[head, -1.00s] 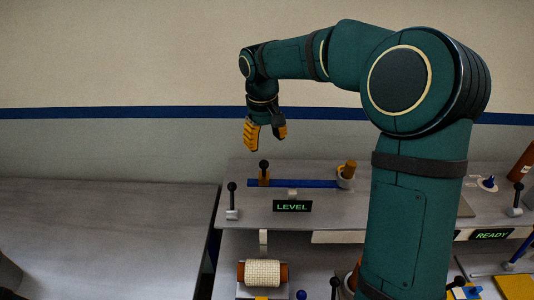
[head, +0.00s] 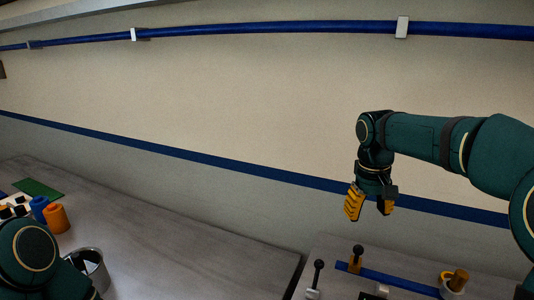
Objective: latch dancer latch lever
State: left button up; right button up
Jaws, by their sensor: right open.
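A black-knobbed lever on an orange-brown block (head: 355,262) stands at the left end of a blue bar (head: 400,283) on the right-hand bench, low in the head view. A second black-knobbed lever (head: 316,277) with a pale base stands just left of it. I cannot tell for sure which is the dancer latch lever. My right gripper (head: 370,207) hangs above the blue bar with its yellow-padded fingers apart, empty and touching nothing. Part of my left arm shows at lower left; its gripper is out of view.
The left bench (head: 190,250) is mostly bare. It holds a metal can (head: 92,265), an orange spool (head: 56,219), a blue spool (head: 39,207) and a green mat (head: 38,188).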

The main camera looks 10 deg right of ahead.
aim_at(319, 265)
jog(key=k, duration=1)
